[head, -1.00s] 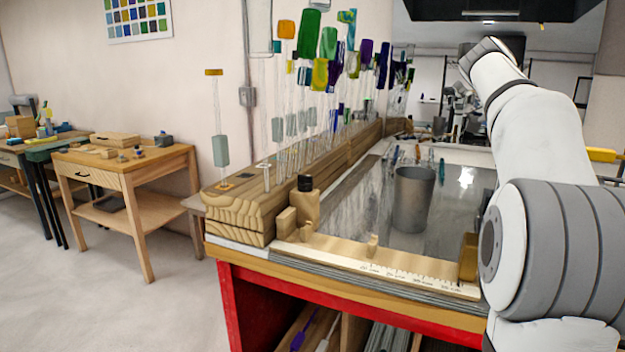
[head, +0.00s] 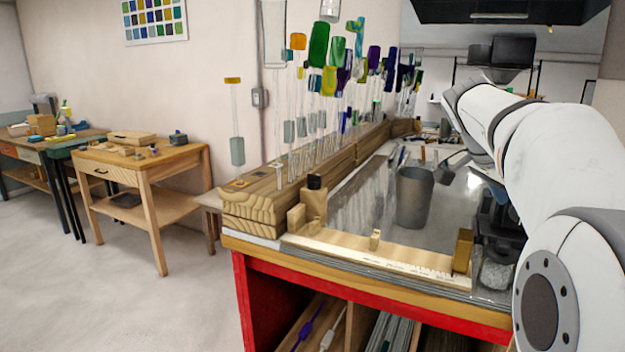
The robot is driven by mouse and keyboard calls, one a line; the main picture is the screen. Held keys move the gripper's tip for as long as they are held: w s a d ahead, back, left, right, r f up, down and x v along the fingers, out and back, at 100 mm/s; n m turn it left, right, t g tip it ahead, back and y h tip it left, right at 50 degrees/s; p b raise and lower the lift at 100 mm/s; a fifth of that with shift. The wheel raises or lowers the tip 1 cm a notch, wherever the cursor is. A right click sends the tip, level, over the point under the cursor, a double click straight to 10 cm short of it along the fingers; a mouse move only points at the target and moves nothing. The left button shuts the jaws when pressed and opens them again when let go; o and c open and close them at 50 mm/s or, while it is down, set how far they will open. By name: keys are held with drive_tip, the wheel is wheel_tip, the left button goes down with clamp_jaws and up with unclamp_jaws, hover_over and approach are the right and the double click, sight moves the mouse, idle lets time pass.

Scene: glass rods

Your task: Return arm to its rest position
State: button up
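My white and grey arm fills the right side of the head view, its upper links reaching over the right part of the workbench. A dark part at the end of my arm shows low over the bench's right edge, but my gripper's fingers cannot be made out. Glass rods with coloured ends (head: 318,45) stand upright in a long wooden block (head: 255,208) along the wall.
A wooden ruler (head: 385,259) lies along the front of the red-framed bench (head: 375,303). A wooden side table (head: 140,165) is at the left. The floor (head: 120,300) at the lower left is clear.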

drive_tip(key=s+a+f+n+y+p, duration=0.2)
drive_tip(key=s+a+f+n+y, duration=0.1)
drive_tip(key=s+a+f+n, duration=0.5)
drive_tip(key=s+a+f+n+t+y+p, duration=0.1)
drive_tip(key=s+a+f+n+y, duration=0.3)
drive_tip(key=s+a+f+n, duration=0.4)
drive_tip(key=a+f+p, duration=0.1)
drive_tip(key=a+f, duration=0.1)
drive_tip(key=a, duration=0.5)
drive_tip(key=shift+s+f+n+t+p, duration=0.3)
drive_tip(key=shift+s+f+n+p, duration=0.1)
